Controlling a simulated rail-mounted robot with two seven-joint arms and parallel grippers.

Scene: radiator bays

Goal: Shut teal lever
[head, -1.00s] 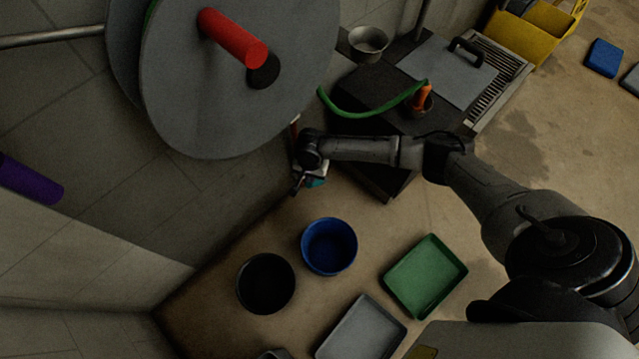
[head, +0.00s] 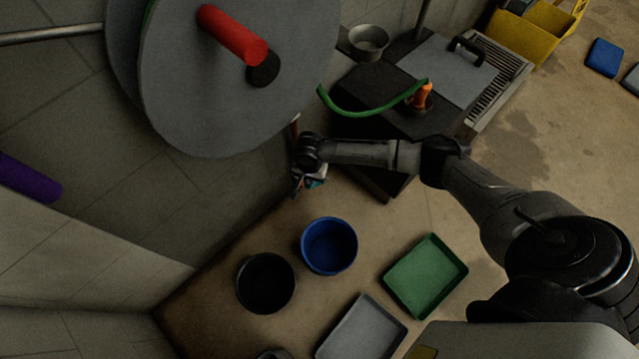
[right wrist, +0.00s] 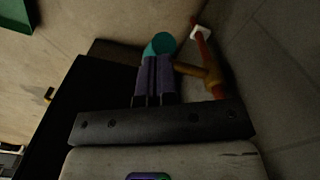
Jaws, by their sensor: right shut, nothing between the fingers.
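The teal lever (right wrist: 163,42) shows in the right wrist view as a rounded teal end just beyond my fingertips. It joins a brass valve body (right wrist: 196,73) on a red pipe (right wrist: 208,62) beside the wall. In the head view only a small teal patch (head: 316,183) shows by my right gripper (head: 299,187), and the valve is mostly hidden. My right gripper is shut and empty, its fingers (right wrist: 152,66) overlapping the lever's lower edge in the wrist view. I cannot tell whether they touch it. My left gripper is not in view.
A big grey reel (head: 200,110) with a red handle (head: 232,36) hangs on the wall. A dark bench (head: 380,110) with a green hose (head: 365,112) stands behind my right arm. A blue bucket (head: 329,246), black bucket (head: 266,284) and green tray (head: 425,276) are on the floor.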

